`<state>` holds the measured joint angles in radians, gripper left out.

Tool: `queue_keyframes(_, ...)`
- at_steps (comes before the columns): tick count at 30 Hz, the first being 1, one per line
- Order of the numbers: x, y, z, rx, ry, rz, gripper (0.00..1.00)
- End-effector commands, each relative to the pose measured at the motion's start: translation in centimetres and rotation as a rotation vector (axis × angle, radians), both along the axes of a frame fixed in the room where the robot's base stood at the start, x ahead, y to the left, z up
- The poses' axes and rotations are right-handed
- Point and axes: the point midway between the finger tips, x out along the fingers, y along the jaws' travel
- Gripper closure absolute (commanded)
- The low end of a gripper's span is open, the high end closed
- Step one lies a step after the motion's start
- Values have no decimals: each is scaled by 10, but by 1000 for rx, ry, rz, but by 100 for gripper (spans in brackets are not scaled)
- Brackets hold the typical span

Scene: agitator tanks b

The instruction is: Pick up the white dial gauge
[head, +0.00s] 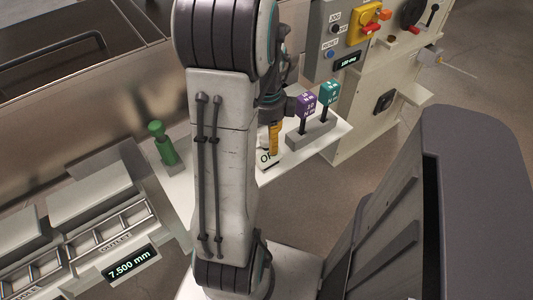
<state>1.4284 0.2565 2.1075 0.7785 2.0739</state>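I cannot make out a white dial gauge in the head view. My arm stands across the middle of the picture and hides part of the shelf behind it. Part of my gripper (274,108) seems to show as dark grey parts at the arm's right edge, above the white shelf. Its fingers are not clear, so I cannot tell whether it is open or shut. A yellow upright piece (274,138) shows just below it, and I cannot tell whether they touch. A white card with dark letters (267,158) is partly hidden behind my arm.
Purple (306,102) and teal (328,92) blocks stand on dark stems in a grey base (311,136). A green handled object (161,144) stands left. A control panel (340,38) is behind. A readout (132,263) shows 7.500 mm. Open floor (305,210) lies right of my arm.

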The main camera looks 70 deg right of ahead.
Motion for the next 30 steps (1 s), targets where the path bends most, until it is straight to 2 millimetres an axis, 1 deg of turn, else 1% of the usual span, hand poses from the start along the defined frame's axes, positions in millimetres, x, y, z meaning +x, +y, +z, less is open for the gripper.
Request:
queue_keyframes(1,0,0,-7,2,0,0,40)
queue_keyframes(6,0,0,-20,1,0,1,40)
queue_keyframes(15,0,0,-22,-1,-1,1,40)
queue_keyframes(16,0,0,-22,-1,-1,1,37)
queue_keyframes(30,0,0,-21,-1,-1,1,79)
